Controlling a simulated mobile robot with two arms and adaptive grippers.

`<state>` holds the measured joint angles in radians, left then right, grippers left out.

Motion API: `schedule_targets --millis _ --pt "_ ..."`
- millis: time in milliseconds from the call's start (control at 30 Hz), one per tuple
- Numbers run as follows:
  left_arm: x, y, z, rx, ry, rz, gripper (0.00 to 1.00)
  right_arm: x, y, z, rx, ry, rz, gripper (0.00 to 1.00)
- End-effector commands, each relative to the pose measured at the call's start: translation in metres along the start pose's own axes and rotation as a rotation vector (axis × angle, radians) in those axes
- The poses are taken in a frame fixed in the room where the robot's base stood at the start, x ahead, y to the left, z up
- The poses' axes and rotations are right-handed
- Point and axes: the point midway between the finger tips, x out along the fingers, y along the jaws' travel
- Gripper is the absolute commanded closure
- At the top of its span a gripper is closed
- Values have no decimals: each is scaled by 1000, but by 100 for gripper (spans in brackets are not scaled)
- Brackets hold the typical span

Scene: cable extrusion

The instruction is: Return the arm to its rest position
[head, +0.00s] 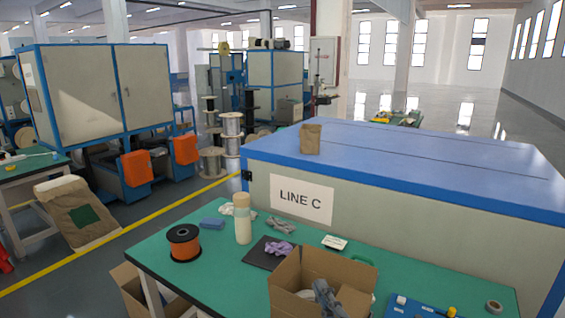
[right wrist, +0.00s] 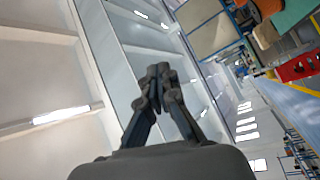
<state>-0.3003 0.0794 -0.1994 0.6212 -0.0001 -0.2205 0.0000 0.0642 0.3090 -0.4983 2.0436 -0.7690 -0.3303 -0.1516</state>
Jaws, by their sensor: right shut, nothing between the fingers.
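My right gripper (right wrist: 161,82) shows in the right wrist view with its dark fingertips together and nothing between them. Behind the fingers are the pale ceiling and the far hall, seen tilted. In the head view the grey right gripper (head: 325,292) shows low in the picture, in front of the open cardboard box (head: 347,296) on the green table (head: 180,225). I cannot tell from this view how far it stands from the box. My left gripper is in neither view.
An orange spool (head: 184,243), a cream bottle (head: 242,219), a purple glove (head: 279,249) and a tape roll (head: 494,307) lie on the table.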

Motion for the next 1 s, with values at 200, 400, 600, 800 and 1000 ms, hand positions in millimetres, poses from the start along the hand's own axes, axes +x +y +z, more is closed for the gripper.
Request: schedule_targets --millis 200,400,600,800,1000 --pt "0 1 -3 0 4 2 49 -107 -59 102 486 -600 -205 100" --pt "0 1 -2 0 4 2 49 -212 -109 122 751 -975 -404 100" --pt "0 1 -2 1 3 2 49 -287 -132 112 894 -1202 -555 100" --pt "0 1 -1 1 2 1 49 -348 -142 92 990 -1375 -690 100" --pt "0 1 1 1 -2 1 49 -350 -184 111 988 -1401 -714 100"
